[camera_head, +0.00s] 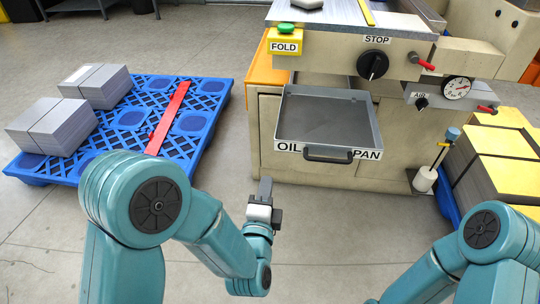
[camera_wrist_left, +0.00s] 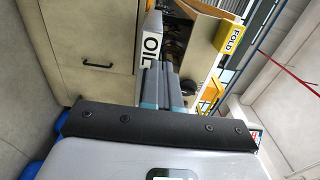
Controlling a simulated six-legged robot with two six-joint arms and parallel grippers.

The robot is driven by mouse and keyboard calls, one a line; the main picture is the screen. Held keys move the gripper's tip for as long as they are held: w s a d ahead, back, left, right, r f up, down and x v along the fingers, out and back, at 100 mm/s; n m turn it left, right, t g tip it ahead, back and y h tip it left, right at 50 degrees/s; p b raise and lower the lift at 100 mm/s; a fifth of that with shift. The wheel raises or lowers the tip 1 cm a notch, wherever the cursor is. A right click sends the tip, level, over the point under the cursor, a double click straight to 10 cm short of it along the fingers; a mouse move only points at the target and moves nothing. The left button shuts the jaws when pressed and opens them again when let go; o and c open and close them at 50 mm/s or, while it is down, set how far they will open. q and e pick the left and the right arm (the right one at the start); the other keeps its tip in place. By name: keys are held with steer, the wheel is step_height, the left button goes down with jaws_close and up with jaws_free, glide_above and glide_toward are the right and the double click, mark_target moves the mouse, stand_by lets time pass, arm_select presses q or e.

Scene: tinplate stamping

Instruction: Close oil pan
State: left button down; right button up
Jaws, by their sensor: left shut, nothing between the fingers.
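The oil pan (camera_head: 325,119) is a grey open drawer pulled out of the beige machine. Its front carries an "OIL PAN" label and a dark bar handle (camera_head: 328,154). In the left wrist view a strip of its front with "OIL" (camera_wrist_left: 151,47) shows behind my fingers. My left gripper (camera_head: 265,188) is shut and empty, to the left of and nearer than the pan front, apart from the handle. In the left wrist view its fingers (camera_wrist_left: 160,82) lie together. My right arm shows at the lower right of the head view; its gripper is out of view.
A blue pallet (camera_head: 131,118) with grey sheet stacks (camera_head: 52,126) and a red bar (camera_head: 168,117) lies left. Yellow-topped stacks (camera_head: 500,156) stand right. A white cylinder (camera_head: 425,178) on a stand is right of the pan. Floor before the pan is clear.

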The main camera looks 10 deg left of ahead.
arm_select(q)
steer(key=w+b, duration=0.2)
steer(key=w, duration=1.1)
steer(key=shift+w+a+r, duration=0.1)
steer(key=shift+w, duration=0.05)
